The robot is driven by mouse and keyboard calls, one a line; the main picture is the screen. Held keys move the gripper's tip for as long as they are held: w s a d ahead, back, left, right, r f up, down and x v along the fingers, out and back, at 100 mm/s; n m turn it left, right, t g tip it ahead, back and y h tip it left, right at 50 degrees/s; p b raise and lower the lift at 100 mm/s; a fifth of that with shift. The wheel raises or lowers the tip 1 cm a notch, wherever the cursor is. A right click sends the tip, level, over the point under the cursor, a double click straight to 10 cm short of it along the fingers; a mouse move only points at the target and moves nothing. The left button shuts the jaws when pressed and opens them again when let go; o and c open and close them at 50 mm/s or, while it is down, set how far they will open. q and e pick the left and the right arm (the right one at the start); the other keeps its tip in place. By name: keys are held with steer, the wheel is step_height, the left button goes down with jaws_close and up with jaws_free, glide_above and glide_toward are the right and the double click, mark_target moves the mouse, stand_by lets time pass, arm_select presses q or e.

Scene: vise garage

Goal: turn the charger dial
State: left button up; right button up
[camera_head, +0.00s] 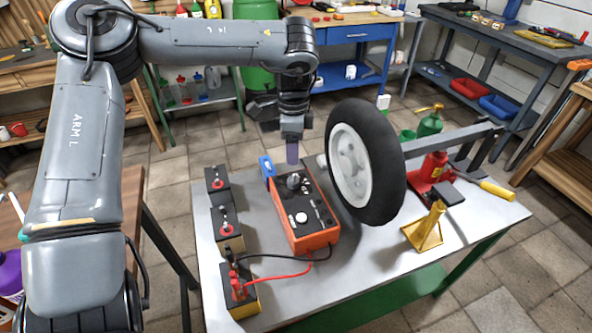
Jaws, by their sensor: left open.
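The charger (318,238) is an orange box with a black top panel, standing on the light table top left of the wheel. Its dial (294,182) looks like a grey knob standing up at the far end of the panel. A round pale button or gauge (301,217) sits nearer the front. My left gripper (292,153) points down above the dial, open, with a visible gap to the knob; its fingers overlap in this view. My right gripper is not in view.
A large wheel (385,170) stands close right of the charger. Batteries (228,228) line the left side, with red and black cables (285,275) running to the charger. A blue item (266,166) touches its far left corner. A red jack (432,168) and yellow stand (425,232) are right.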

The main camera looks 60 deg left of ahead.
arm_select(q)
glide_above(293, 177)
step_height(293, 177, down, 4)
steer(key=shift+s+f+b, duration=0.1)
steer(key=shift+b, duration=0.2)
step_height(293, 177, down, 5)
steer(key=shift+r+b, duration=0.2)
steer(key=shift+b, duration=0.2)
steer(key=shift+f, duration=0.7)
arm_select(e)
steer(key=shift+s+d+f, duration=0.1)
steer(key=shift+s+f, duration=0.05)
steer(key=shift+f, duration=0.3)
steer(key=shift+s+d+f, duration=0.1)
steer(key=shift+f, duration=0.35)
arm_select(q)
steer(key=c, duration=1)
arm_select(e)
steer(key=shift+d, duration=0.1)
